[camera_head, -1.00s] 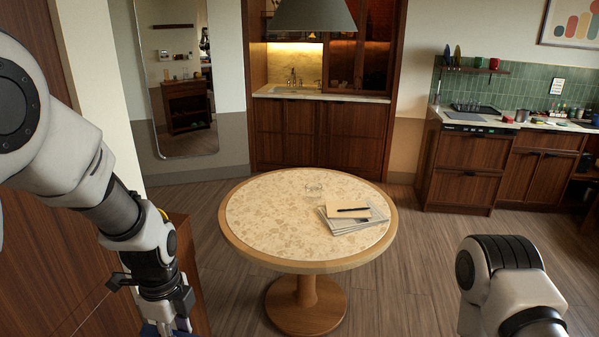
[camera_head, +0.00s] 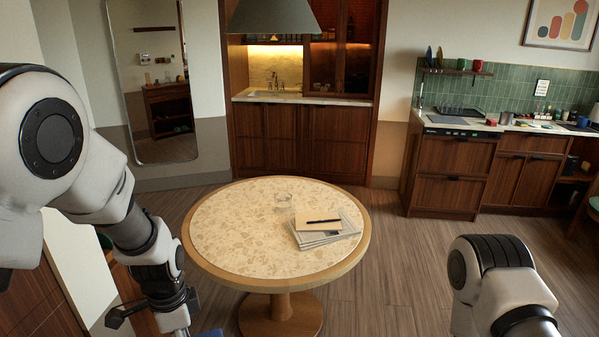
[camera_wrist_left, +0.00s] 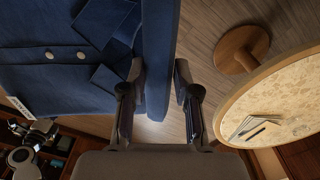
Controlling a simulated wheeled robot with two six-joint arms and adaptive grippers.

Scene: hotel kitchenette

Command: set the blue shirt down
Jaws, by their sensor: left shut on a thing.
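The blue shirt (camera_wrist_left: 160,55) fills the upper left of the left wrist view, with pale buttons and a white label on its cloth. A thick fold of it runs between the two fingers of my left gripper (camera_wrist_left: 160,100), which is shut on it. In the head view only a small blue piece of the shirt (camera_head: 209,333) shows at the bottom edge, below my left wrist; the left fingertips are out of that view. My right arm shows at lower right in the head view, but its gripper is out of view.
A round table (camera_head: 230,235) stands ahead, bearing papers with a pen (camera_head: 318,228) and a clear glass (camera_head: 284,198). Its left part is bare. A mirror (camera_head: 150,80) stands at the back left. A kitchen counter (camera_head: 455,123) is at the right, with open floor before it.

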